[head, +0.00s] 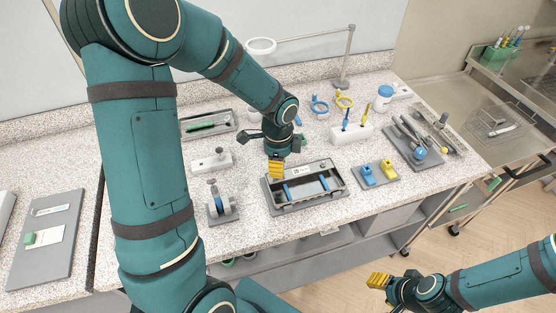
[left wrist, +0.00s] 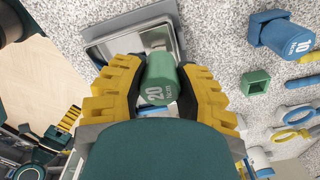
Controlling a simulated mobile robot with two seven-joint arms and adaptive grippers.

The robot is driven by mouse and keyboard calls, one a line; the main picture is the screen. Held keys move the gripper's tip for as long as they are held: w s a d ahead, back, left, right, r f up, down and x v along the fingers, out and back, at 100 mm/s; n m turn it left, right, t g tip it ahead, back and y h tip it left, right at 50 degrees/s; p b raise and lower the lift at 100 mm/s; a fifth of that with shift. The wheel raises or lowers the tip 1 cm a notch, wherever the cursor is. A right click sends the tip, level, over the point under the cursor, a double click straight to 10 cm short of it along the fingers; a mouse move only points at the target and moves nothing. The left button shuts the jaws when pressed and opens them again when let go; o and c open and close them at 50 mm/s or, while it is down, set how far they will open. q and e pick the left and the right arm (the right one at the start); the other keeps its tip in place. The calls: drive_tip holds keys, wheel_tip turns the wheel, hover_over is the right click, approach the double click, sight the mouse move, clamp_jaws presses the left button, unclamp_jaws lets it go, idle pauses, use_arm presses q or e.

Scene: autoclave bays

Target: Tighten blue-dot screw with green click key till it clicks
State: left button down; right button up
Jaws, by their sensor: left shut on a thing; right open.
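My left gripper (head: 277,170) is over the bench at the back left edge of a grey tray (head: 271,203) with blue bars. In the left wrist view its yellow fingers (left wrist: 160,90) are shut on the green click key (left wrist: 158,72), marked 20 Ncm. The key's tip is hidden. In the head view the arm and fingers hide most of the key. The blue-dot screw cannot be made out in either view. My right gripper (head: 379,281) is open and empty, low at the right, away from the bench.
A blue key marked 10 Ncm (left wrist: 288,36) and a green square holder (left wrist: 256,82) stand near the left gripper.

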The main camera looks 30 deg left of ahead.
use_arm(q)
drive_tip(key=shift+m, duration=0.3)
drive_tip(key=m+p, duration=0.2)
drive_tip(key=shift+r+m, duration=0.1)
drive_tip(key=shift+m, duration=0.6)
drive_tip(key=shift+m+p, duration=0.9)
drive_tip(key=shift+m, duration=0.6)
